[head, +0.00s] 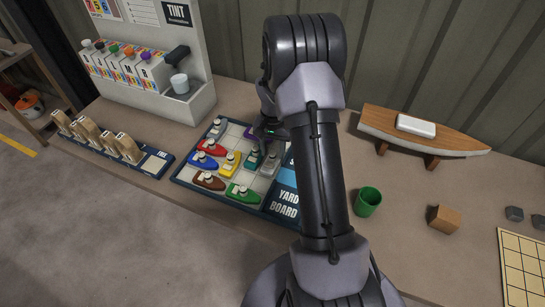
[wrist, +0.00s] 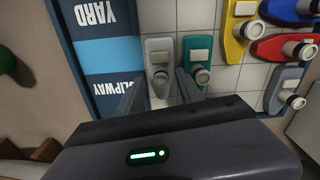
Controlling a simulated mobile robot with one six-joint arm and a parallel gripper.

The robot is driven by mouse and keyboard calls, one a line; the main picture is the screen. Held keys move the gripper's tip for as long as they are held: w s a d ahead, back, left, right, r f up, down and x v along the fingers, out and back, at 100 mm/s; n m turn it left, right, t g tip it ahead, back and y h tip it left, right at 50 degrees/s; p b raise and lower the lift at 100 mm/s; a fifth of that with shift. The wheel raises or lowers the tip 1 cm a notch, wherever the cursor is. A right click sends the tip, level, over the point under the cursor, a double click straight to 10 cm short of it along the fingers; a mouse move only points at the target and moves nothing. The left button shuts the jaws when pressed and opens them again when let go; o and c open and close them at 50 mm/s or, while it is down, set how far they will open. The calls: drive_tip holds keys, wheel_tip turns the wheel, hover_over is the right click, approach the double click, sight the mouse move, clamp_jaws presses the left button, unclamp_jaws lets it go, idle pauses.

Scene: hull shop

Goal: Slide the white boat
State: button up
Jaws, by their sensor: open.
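The boat that best fits white is a pale grey-white boat (wrist: 158,52) in the wrist view, beside the blue slipway strip of the yard board (head: 187,183). It also shows in the head view (head: 269,165), partly hidden by my arm. My gripper (wrist: 158,92) is open, with one finger on each side of this boat's near end. I cannot tell whether the fingers touch it. The right finger lies between it and the teal boat (wrist: 196,52). In the head view my gripper (head: 268,132) is over the board's far side, partly hidden.
A yellow boat (wrist: 236,30), a red boat (wrist: 280,47) and a grey-blue boat (wrist: 284,86) lie right of the teal one in the wrist view. In the head view a green cup (head: 368,202) and brown block (head: 443,219) stand right of my arm. The tint dispenser (head: 195,60) stands behind.

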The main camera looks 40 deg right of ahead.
drive_tip(key=shift+w+f, duration=0.1)
drive_tip(key=shift+f, duration=0.85)
clamp_jaws()
idle(0.7)
